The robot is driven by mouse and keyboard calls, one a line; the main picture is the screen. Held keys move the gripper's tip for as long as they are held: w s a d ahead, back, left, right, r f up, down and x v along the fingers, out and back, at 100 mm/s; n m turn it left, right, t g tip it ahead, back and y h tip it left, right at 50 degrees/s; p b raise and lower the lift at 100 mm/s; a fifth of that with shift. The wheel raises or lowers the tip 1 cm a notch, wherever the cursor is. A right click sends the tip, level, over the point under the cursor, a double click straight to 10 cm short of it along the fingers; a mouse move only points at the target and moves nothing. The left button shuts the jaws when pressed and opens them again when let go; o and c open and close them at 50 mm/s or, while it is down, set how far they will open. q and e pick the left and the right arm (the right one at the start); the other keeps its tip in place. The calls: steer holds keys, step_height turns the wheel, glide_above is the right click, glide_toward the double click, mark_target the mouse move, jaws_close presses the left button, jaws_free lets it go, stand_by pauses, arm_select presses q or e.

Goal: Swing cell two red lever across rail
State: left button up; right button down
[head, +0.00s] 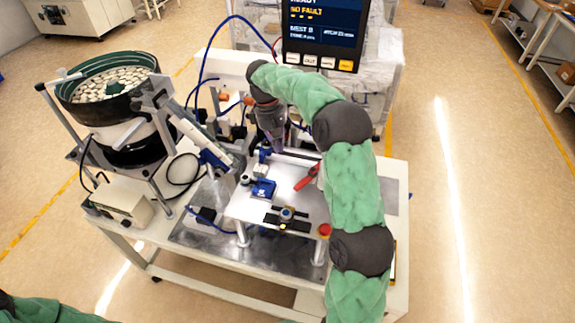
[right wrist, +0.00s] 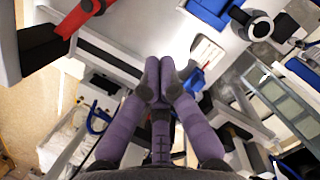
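The red lever (head: 306,177) sits at the right part of the raised silver plate (head: 300,205), lying at a slant. In the right wrist view the red lever (right wrist: 78,18) is at the upper left, clear of the fingers. A dark rail (right wrist: 108,55) runs beside it there. My right gripper (head: 279,146) hangs over the plate's back edge, left of and behind the lever. In the right wrist view its purple fingers (right wrist: 159,72) have their tips together with nothing seen between them. My left gripper is out of view.
A bowl feeder (head: 110,95) full of pale parts stands on the left of the bench. A blue block (head: 264,188) and a small dark fixture (head: 287,215) are on the plate. A red button (head: 324,229) is at its front right. A screen (head: 322,30) stands behind.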

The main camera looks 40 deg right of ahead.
mark_target(298, 185)
steer(key=b+x, duration=0.1)
steer(key=x, duration=0.9)
steer(key=shift+s+d, duration=0.1)
steer(key=shift+s, duration=0.05)
steer(key=s, duration=0.3)
steer(key=shift+d+r+b, duration=0.2)
steer(key=shift+b, duration=0.1)
steer(key=shift+s+d, duration=0.1)
steer(key=shift+s, duration=0.2)
steer(key=shift+s+a+n+h+p, duration=0.3)
steer(key=shift+s+n+p, duration=0.25)
steer(key=shift+n, duration=0.55)
steer(key=shift+s+n+p, duration=0.35)
steer(key=shift+s+n, duration=0.45)
steer(key=shift+n, duration=0.3)
steer(key=shift+s, duration=0.55)
steer(key=shift+h+p, duration=0.3)
